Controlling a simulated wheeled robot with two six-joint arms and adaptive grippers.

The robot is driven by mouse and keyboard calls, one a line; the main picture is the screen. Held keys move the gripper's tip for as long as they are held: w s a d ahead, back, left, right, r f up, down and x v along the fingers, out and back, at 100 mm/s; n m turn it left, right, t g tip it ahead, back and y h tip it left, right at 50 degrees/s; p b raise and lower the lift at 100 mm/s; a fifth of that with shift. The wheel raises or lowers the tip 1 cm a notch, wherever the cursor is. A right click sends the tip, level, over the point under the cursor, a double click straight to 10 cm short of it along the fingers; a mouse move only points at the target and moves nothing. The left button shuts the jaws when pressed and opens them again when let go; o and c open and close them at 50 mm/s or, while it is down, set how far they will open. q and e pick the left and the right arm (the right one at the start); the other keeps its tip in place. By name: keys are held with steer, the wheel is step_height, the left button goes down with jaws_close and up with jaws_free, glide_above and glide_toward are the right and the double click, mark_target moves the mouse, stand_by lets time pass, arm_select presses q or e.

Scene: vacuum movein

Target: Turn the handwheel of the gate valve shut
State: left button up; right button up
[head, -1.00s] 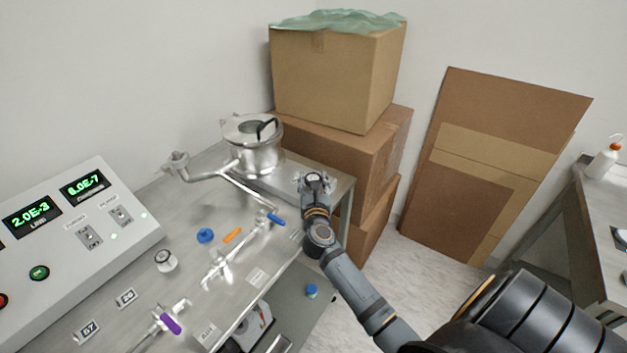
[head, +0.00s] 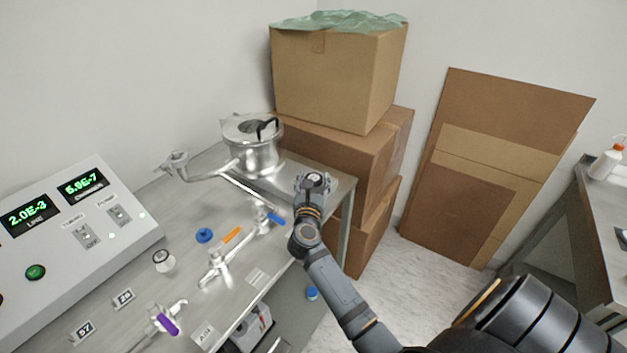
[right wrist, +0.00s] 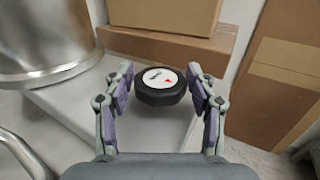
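In the head view my right gripper (head: 313,184) is at the far right corner of the bench and mostly hides the handwheel. The valve body below the handwheel is hidden. My left gripper is not in view.
A steel chamber (head: 252,150) stands left of my right gripper. Stacked cardboard boxes (head: 335,75) stand close behind. A control panel (head: 75,230) with green readouts is at the left.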

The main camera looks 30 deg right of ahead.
steer(key=shift+o, duration=0.9)
steer(key=v, duration=0.7)
steer(key=shift+s+a, duration=0.2)
steer(key=shift+a, duration=0.05)
